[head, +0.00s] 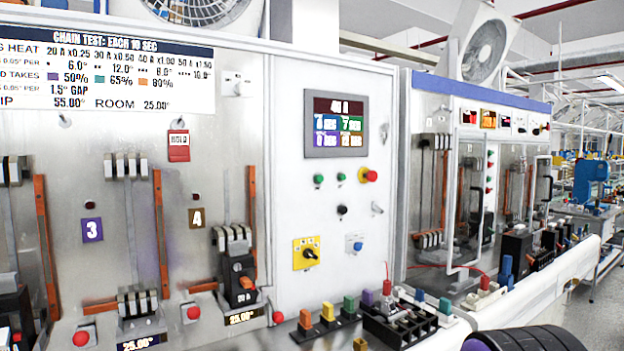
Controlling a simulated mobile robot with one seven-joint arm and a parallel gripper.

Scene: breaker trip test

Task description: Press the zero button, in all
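No label reading "zero" can be made out. A blue button (355,244) sits on a small pale plate whose lettering is too small to read. Two green buttons, a left one (319,180) and a right one (341,177), sit under the display (339,125). A red mushroom button (370,175) on yellow is to their right, and a black knob (342,210) is below. The display reads about 40 A above several coloured tiles. My gripper is not in view, and nothing touches the panel controls.
A yellow rotary switch (306,253) is left of the blue button. A dark ribbed part, probably mine, shows at bottom right. A floor aisle lies right.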

